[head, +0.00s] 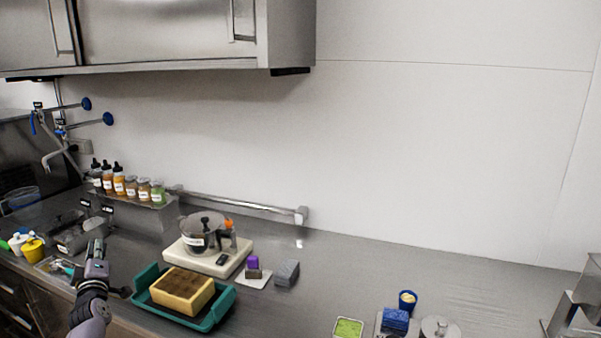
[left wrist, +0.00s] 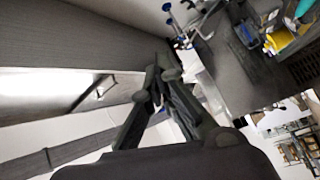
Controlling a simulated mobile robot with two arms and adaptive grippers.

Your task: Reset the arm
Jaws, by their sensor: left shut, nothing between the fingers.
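My left gripper (head: 97,250) is at the lower left of the head view, raised in front of the counter (head: 290,317) and just left of a green tray. Its fingers are shut with nothing between them. In the left wrist view the fingers of my left gripper (left wrist: 160,80) come together at their tips and hold nothing. My right gripper is not in view.
A green tray (head: 222,307) holding a yellow box (head: 205,300) is close right of my left gripper. A pot (head: 204,233) stands on a white base behind it. Bottles (head: 118,182) line a shelf. A steel cabinet (head: 170,30) hangs above.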

